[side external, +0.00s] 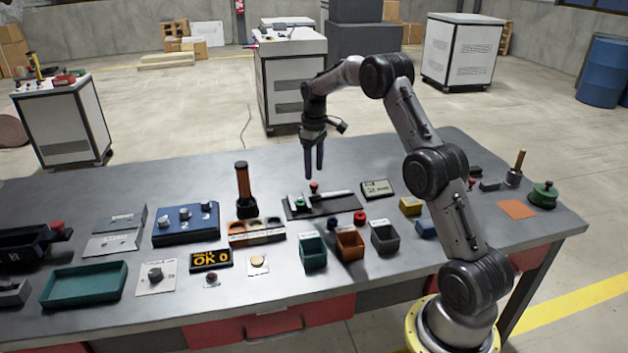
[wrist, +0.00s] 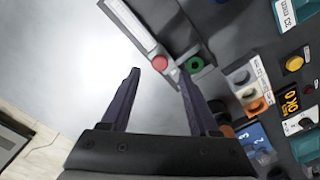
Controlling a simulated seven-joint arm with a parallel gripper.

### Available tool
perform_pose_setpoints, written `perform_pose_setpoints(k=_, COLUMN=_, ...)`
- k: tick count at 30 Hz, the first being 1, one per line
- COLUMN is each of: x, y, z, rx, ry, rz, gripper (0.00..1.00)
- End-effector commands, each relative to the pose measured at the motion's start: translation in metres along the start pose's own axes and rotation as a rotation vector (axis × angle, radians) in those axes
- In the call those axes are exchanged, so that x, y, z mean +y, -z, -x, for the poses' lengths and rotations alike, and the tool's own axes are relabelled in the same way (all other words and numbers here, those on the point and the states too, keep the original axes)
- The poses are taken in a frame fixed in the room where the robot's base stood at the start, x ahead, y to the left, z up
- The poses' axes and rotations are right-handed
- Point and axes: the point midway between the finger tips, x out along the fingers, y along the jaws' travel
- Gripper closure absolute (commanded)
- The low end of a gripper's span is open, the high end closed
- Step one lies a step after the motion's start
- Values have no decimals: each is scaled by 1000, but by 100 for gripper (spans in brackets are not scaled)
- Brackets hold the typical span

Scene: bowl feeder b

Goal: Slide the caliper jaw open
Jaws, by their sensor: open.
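The caliper lies on a dark base plate (side external: 345,208) in the middle of the table. Its pale beam (side external: 336,196) also shows in the wrist view (wrist: 128,22), running to the upper left. A red knob (side external: 314,187) stands on the caliper, and it shows in the wrist view (wrist: 160,62) too. A green round part (side external: 300,203) sits close by; in the wrist view (wrist: 194,64) it is just right of the red knob. My gripper (side external: 314,176) is open and points down above the caliper. In the wrist view the red knob appears between the fingertips (wrist: 159,73). Contact cannot be told.
A small display (side external: 377,188) stands right of the caliper. A tall orange-and-black handle (side external: 242,178) rises to the left. The table behind the caliper is clear.

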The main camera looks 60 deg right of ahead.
Motion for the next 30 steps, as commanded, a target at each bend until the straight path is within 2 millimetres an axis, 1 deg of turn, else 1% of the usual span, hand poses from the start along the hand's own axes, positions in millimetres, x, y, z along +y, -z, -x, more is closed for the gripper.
perform_pose_setpoints(k=1, x=0, y=0, z=-10, rx=-2, ry=1, rz=0, gripper=39)
perform_pose_setpoints(k=3, x=0, y=-1, z=-21, rx=-3, ry=2, rz=0, gripper=39)
perform_pose_setpoints(k=9, x=0, y=0, z=-42, rx=-1, ry=1, rz=0, gripper=39)
perform_pose_setpoints(k=13, x=0, y=0, z=-47, rx=0, ry=0, rz=0, gripper=39)
perform_pose_setpoints(k=20, x=0, y=0, z=-47, rx=0, ry=0, rz=0, gripper=39)
perform_pose_setpoints(k=21, x=0, y=0, z=-47, rx=0, ry=0, rz=0, gripper=40)
perform_pose_setpoints(k=26, x=0, y=0, z=-47, rx=0, ry=0, rz=0, gripper=69)
perform_pose_setpoints(k=30, x=0, y=0, z=-47, rx=1, ry=0, rz=0, gripper=94)
